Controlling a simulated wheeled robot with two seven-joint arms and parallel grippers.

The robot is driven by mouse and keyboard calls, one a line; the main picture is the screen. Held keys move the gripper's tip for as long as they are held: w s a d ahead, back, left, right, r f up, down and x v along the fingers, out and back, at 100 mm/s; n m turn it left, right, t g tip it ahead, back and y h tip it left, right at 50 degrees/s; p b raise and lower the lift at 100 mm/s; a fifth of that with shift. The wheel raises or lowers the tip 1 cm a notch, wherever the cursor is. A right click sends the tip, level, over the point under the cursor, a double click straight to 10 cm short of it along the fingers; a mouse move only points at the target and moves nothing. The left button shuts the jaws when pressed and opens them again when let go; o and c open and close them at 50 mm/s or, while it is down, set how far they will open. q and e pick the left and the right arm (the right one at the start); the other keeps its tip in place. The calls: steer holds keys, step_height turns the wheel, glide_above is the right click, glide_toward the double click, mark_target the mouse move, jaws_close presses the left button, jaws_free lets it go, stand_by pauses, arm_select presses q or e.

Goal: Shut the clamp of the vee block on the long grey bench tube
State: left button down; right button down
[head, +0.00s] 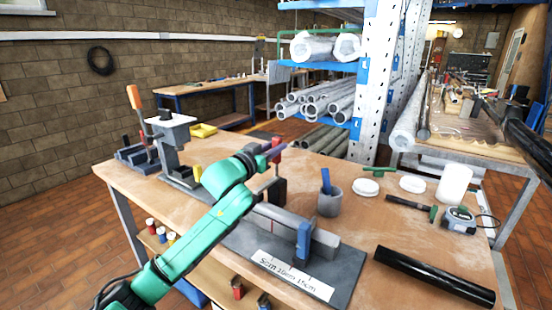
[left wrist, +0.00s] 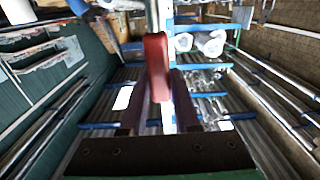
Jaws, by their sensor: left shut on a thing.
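My left gripper (head: 270,152), on the green arm, is over the middle of the bench. It is shut on a red handle (head: 276,144), which also shows between the dark fingers in the left wrist view (left wrist: 157,65). A dark upright part (head: 279,188) stands under the handle; it appears to be the vee block's clamp. A long grey bar-like piece (head: 278,222), perhaps the bench tube, runs from there to a blue piece (head: 303,243). My forearm hides part of the vee block, so I cannot tell how the clamp sits. My right gripper is not in view.
A grey fixture (head: 172,135) with an orange lever stands at the back left. A black tube (head: 435,275) lies at the front right. A grey cup (head: 330,203), a white cylinder (head: 454,185) and a tape measure (head: 459,219) stand on the bench's right side.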

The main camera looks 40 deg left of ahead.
arm_select(q)
steer(key=shift+s+r, duration=0.1)
steer(key=shift+s, duration=0.1)
stand_by(0.3)
steer(key=c, duration=0.6)
jaws_free()
steer(key=shift+w, duration=0.1)
steer(key=shift+c, duration=0.2)
steer(key=shift+s+f+b, duration=0.3)
steer(key=shift+s+b, duration=0.05)
steer(key=shift+s, duration=0.15)
steer(key=s+b, duration=0.2)
steer(key=s, duration=1.1)
steer(key=shift+s+d, duration=0.15)
steer(key=shift+s, duration=0.1)
